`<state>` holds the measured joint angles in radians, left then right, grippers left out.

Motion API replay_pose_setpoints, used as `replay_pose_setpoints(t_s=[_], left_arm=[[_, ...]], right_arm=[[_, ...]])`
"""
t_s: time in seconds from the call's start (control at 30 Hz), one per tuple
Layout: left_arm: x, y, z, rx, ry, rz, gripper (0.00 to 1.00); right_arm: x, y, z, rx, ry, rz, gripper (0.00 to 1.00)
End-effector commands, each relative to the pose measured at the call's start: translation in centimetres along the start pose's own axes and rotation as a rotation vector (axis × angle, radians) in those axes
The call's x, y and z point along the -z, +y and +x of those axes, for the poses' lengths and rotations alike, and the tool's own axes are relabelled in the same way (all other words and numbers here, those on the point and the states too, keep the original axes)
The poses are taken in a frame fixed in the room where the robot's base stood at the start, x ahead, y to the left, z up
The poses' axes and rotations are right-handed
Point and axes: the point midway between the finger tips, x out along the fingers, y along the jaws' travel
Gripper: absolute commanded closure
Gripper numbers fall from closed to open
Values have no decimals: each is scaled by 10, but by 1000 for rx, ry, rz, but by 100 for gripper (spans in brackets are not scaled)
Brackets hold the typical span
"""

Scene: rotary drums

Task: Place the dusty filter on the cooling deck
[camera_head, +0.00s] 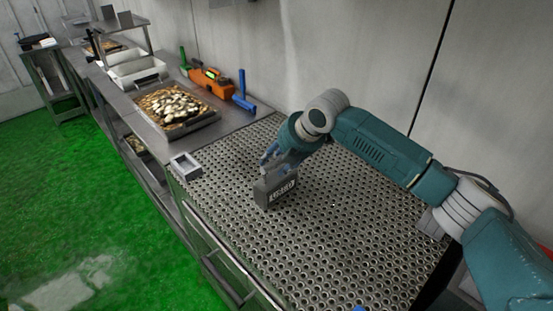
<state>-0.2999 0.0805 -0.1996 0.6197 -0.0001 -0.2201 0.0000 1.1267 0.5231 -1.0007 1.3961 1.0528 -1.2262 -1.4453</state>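The dusty filter (281,193) is a dark grey block with pale lettering on its side. It is upright at the left part of the cooling deck (330,240), a grey metal surface full of round holes. I cannot tell whether its base touches the deck or is just above it. My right gripper (272,162), with blue fingers, reaches down from the right and appears closed on the top of the filter. The fingers partly hide the filter's top.
A small grey square holder (185,166) sits at the deck's left edge. Beyond it are a tray of pale pieces (175,107), an orange device (211,83) and a blue-handled tool (243,92). A wall runs behind. Most of the deck is clear.

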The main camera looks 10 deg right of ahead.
Motion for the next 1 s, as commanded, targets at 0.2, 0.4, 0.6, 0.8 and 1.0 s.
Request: replay_pose_setpoints(t_s=[0.2,0.4,0.6,0.8,1.0], left_arm=[[0,0,0,0,0,0,60],[0,0,3,0,1,0,60],[-1,1,10,-1,1,0,60],[-1,1,15,-1,1,0,60],[-1,1,18,-1,1,0,60]], right_arm=[[0,0,0,0,0,0,57],[-1,2,-14,-3,-2,0,57],[-1,3,-55,-6,-3,-1,57],[0,2,-95,-3,-2,-1,57],[0,2,-118,-1,-1,0,57]])
